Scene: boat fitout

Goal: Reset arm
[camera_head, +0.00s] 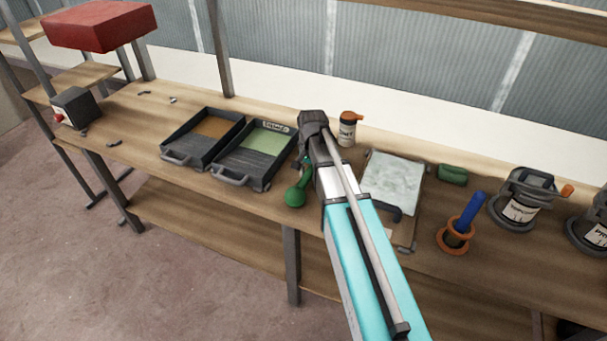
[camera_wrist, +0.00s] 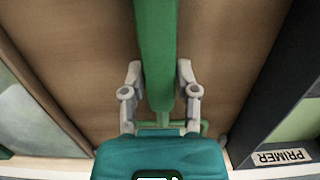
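My gripper (camera_wrist: 158,72) is low over the workbench, pointing down. In the wrist view its two grey fingers stand on either side of a green handle (camera_wrist: 155,30). The fingers look very close to the handle's sides, but I cannot tell whether they press on it. The handle runs from the top of the view down under the gripper's teal body, with a thin green frame at its lower end. In the head view the green tool (camera_head: 295,197) shows its rounded end beside my arm. My arm hides the fingers there.
Left of the tool are a tray with a green patch (camera_head: 246,181) and a tray with a brown patch (camera_head: 184,158). Right are a board with a pale sheet (camera_head: 392,176), a green block (camera_head: 453,174), a blue-handled tool (camera_head: 466,212) and cans. A small bottle (camera_head: 347,132) stands behind.

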